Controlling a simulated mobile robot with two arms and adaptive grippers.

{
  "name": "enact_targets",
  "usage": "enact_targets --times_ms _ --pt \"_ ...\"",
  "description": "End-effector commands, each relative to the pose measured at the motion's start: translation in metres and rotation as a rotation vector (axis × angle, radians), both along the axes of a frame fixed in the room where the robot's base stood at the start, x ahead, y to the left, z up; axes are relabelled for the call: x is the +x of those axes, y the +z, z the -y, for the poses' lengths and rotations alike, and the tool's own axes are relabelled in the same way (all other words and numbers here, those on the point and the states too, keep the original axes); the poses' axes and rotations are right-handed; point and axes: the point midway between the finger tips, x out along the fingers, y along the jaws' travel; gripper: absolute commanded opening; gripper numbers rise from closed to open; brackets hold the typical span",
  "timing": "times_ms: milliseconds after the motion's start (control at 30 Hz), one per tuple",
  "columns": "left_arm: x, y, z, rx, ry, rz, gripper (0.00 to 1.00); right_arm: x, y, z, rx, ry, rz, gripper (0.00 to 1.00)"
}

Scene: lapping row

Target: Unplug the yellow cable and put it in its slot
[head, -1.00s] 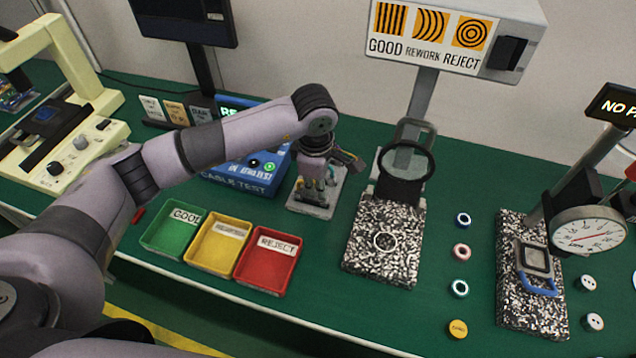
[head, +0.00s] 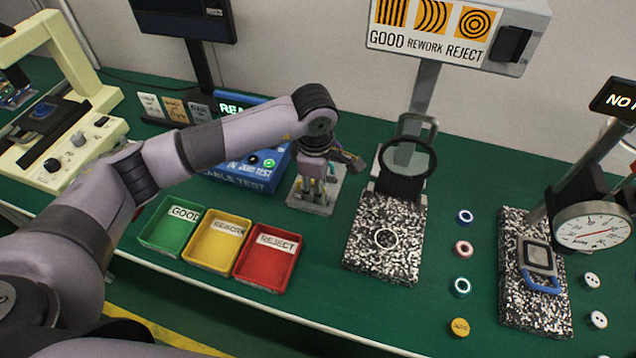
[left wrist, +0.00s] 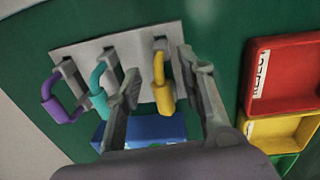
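The yellow cable (left wrist: 163,85) hangs at a slot of a grey rack plate (left wrist: 205,34) in the left wrist view. My left gripper (left wrist: 160,66) is open, with one finger on each side of the yellow cable. The cable is nearer the right-hand finger; contact is unclear. A teal cable (left wrist: 99,92) and a purple cable (left wrist: 58,102) hang in slots to the left. In the head view my left gripper (head: 316,184) points down over the rack (head: 328,200) and hides most of it. The blue cable tester (head: 252,182) stands left of it, partly behind my arm.
Green (head: 145,238), yellow (head: 190,255) and red (head: 240,272) bins stand in front of the tester. A magnifier stand (head: 352,262) is right of the rack. Several small rings and a dial gauge (head: 592,232) stand farther right. Green bench is clear between them.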

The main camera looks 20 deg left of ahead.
Motion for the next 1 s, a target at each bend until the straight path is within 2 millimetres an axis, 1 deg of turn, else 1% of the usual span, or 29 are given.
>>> enact_targets --times_ms 167,267,367,600,700,833,1000 --pt "0.0 0.002 0.0 0.0 0.0 0.0 0.36 0.0 0.0 0.002 -0.002 0.001 0.0 0.4" --pt "0.0 0.011 0.0 0.0 0.001 0.002 0.36 0.0 0.0 0.002 -0.002 0.001 0.0 0.4" --pt "-0.001 0.028 0.0 -0.001 -0.001 0.004 0.36 0.0 0.0 0.002 -0.002 0.001 0.0 0.4" --pt "-0.005 0.08 0.0 -0.001 -0.001 0.005 0.36 0.0 0.0 0.001 -0.001 0.001 -0.001 0.4" --pt "-0.007 0.097 0.0 0.0 0.0 0.004 0.36 0.0 0.0 0.001 -0.001 0.001 -0.001 0.4" --pt "-0.009 0.112 0.0 -0.001 0.0 0.002 0.36 0.0 0.0 0.001 -0.001 0.001 -0.001 0.4" --pt "-0.01 0.119 -0.001 0.001 0.0 0.0 0.36 0.0 0.0 0.001 -0.001 0.001 -0.001 0.4"
